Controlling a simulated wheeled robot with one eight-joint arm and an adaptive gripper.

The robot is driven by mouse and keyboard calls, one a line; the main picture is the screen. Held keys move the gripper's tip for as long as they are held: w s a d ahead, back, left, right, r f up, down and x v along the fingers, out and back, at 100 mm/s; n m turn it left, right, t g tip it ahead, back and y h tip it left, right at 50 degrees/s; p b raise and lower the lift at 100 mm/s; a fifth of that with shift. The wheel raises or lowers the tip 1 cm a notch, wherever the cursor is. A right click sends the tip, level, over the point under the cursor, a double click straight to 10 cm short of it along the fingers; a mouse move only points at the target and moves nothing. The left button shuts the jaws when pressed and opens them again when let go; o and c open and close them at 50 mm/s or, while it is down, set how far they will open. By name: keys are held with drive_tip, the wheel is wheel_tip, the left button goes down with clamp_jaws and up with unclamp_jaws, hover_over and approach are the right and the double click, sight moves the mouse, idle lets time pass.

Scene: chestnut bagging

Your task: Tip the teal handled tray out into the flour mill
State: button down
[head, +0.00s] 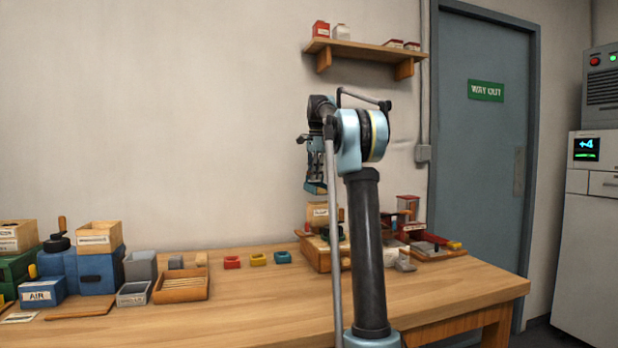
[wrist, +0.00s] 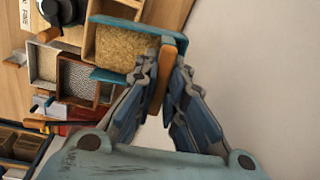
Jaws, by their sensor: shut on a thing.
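The teal tray (wrist: 112,75) hangs in the air, with its wooden handle (wrist: 166,72) between my gripper's fingers. My gripper (wrist: 168,68) is shut on that handle. Yellow-brown grain-like stuff (wrist: 125,50) shows between the tray's teal edges in the wrist view. In the head view the tray (head: 315,188) is below my gripper (head: 316,172), just above a wooden box with a label (head: 319,211). The label is too small to read, so I cannot tell whether this is the flour mill. My arm partly hides that area.
A wooden compartment box (wrist: 78,99) with pale and grey contents lies beside the tray in the wrist view. A blue machine with a crank and wooden hopper (head: 97,234) stands at the left. Small coloured blocks (head: 258,259) lie mid-table.

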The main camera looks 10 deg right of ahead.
sight(319, 192)
drive_tip(key=shift+a, duration=0.15)
drive_tip(key=shift+s+d+f+t+y, duration=0.15)
drive_tip(key=shift+s+t, duration=0.25)
drive_tip(key=shift+t, duration=0.1)
drive_tip(key=shift+s+d+f+t+y, duration=0.1)
drive_tip(key=shift+s+f+t+y, duration=0.05)
drive_tip(key=shift+s+t, duration=0.3)
drive_tip(key=shift+s+d+r+t+y, duration=0.2)
drive_tip(key=shift+s+r+t+y, duration=0.1)
drive_tip(key=shift+s+t, duration=0.3)
drive_tip(key=shift+s+d+r+t+y, duration=0.2)
drive_tip(key=shift+s+r+t, duration=0.15)
drive_tip(key=shift+t, duration=0.3)
drive_tip(key=shift+s+d+r+t+y, duration=0.15)
drive_tip(key=shift+s+d+t+y, duration=0.05)
drive_tip(key=shift+s+t, duration=0.4)
drive_tip(key=shift+s+d+r+t+y, duration=0.1)
drive_tip(key=shift+s+d+t+y, duration=0.1)
drive_tip(key=shift+s+t, duration=0.35)
drive_tip(key=shift+s+d+r+t+y, duration=0.15)
drive_tip(key=shift+s+t+y, duration=0.05)
drive_tip(key=shift+s+t, duration=0.4)
drive_tip(key=shift+w, duration=0.1)
